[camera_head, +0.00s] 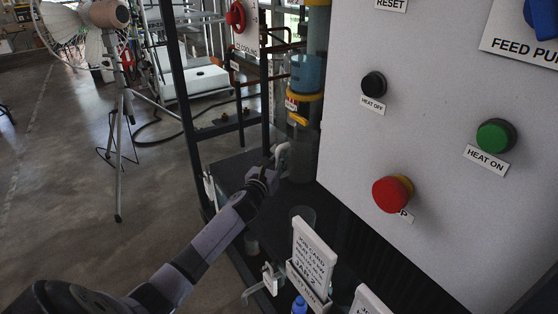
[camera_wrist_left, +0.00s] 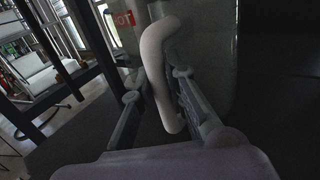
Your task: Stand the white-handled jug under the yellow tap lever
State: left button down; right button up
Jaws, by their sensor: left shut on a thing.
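The jug (camera_head: 302,166) is a dim grey, see-through vessel at the back of the dark bench, left of the control panel. Its white handle (camera_head: 282,154) faces my left gripper (camera_head: 268,169). In the left wrist view, the handle (camera_wrist_left: 157,78) lies between the fingers of my left gripper (camera_wrist_left: 155,92), which is shut on it; the jug's body (camera_wrist_left: 208,60) is just behind. The yellow tap lever (camera_head: 298,119) shows directly above the jug in the head view. I cannot tell whether the jug's base touches the bench. My right gripper is not in view.
A blue vessel (camera_head: 307,74) with a yellow band is above the lever. A dark upright post (camera_head: 181,90) stands left of my arm. The control panel (camera_head: 440,75) closes off the right. Sign cards (camera_head: 314,255) and a clear glass (camera_head: 303,215) are nearer on the bench.

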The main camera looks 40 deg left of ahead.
pick_arm(q)
jog(key=shift+r, duration=0.1)
jog(key=c, duration=1.5)
grip_release()
jog(key=shift+s, duration=0.2)
jog(key=shift+s+a+p, duration=0.2)
jog(key=shift+s+p, duration=0.3)
jog(key=shift+s, duration=1.15)
jog(key=shift+s+a+p, duration=0.15)
jog(key=shift+s+p, duration=0.35)
jog(key=shift+s, duration=1.15)
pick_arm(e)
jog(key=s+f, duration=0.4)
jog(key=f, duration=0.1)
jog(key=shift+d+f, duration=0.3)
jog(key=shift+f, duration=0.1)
pick_arm(q)
jog(key=s, duration=0.4)
jog(key=s+d, duration=0.1)
jog(key=s, duration=0.3)
jog(key=s+d, duration=0.1)
jog(key=s, duration=0.2)
jog(key=shift+s+d, duration=0.15)
jog(key=shift+s, duration=0.25)
